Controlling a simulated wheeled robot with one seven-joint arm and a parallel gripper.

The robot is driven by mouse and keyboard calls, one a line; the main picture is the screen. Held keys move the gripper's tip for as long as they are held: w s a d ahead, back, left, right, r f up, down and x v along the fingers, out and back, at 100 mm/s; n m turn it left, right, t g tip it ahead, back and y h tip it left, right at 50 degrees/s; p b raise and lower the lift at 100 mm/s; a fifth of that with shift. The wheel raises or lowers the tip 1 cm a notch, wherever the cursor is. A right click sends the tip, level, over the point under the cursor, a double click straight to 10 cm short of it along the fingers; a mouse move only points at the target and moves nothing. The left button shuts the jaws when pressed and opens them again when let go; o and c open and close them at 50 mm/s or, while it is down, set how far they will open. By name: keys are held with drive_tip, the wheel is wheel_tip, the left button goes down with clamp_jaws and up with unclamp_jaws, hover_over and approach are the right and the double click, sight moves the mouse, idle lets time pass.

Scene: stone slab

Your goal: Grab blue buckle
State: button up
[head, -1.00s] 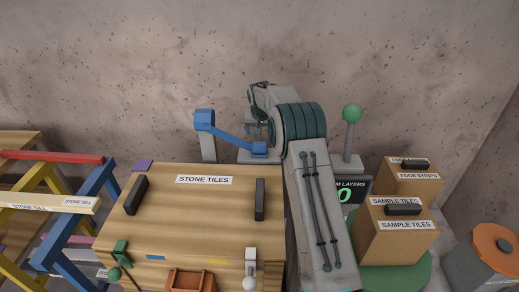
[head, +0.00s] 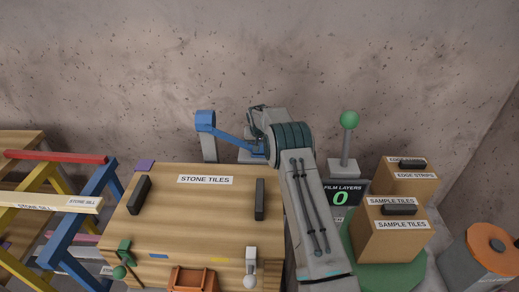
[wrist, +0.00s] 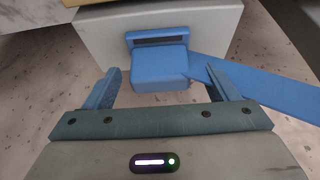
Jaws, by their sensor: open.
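The blue buckle (wrist: 160,66) is a rounded blue block on the face of a grey box (wrist: 85,30), seen in the wrist view. A flat blue strap (wrist: 275,92) runs from it to the right, passing behind my right finger. My gripper (wrist: 163,72) is open, its two fingers pointing toward the box on either side of the buckle's outline. A gap shows on each side; I cannot tell how far the buckle is from the fingertips in depth.
A wooden crate labelled STONE TILES (head: 200,215) stands in front, left of my arm. Coloured trestles (head: 75,225) are on the left.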

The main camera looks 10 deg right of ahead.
drive_tip(key=c, duration=1.1)
